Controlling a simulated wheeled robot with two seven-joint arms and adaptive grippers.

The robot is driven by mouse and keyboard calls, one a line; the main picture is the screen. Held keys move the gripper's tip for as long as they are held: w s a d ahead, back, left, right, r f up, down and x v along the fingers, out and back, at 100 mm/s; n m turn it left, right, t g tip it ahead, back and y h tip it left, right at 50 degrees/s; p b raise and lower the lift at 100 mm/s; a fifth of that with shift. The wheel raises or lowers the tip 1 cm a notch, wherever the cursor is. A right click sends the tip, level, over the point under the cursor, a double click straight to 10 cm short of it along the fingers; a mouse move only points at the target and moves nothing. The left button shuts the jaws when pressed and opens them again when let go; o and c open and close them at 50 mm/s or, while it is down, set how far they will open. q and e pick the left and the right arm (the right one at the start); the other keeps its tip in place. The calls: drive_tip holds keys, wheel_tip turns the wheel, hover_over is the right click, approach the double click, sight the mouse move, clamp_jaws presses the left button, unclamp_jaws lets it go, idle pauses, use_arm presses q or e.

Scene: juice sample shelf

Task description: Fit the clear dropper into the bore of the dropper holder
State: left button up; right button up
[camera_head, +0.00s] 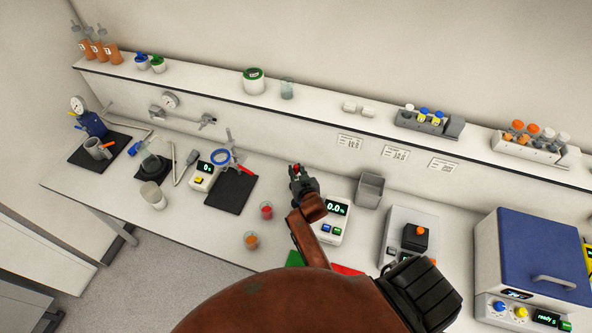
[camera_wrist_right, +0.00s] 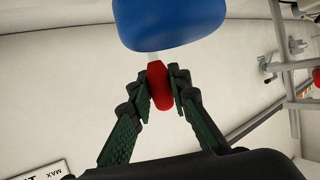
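My right gripper (camera_head: 301,181) is held above the bench in front of the back wall. Its fingers (camera_wrist_right: 161,82) are shut on a red part that looks like the bulb of the dropper (camera_wrist_right: 159,88). A short clear stem shows above the bulb and meets a rounded blue object (camera_wrist_right: 168,22) at the top of the right wrist view. I cannot tell whether this blue object touches the dropper or what it is. The red end also shows in the head view (camera_head: 296,168). I cannot single out the dropper holder or its bore. My left gripper is not in view.
A scale (camera_head: 333,222) and grey bin (camera_head: 370,190) are right. Cups of red (camera_head: 266,211) and orange (camera_head: 251,240) stand in front. The wall shelf (camera_head: 310,118) runs behind.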

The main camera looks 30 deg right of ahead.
drive_tip(key=o, duration=0.5)
drive_tip(key=shift+r, duration=0.1)
wheel_tip(320, 180, up, 10)
drive_tip(key=shift+f, duration=0.1)
idle(0.3)
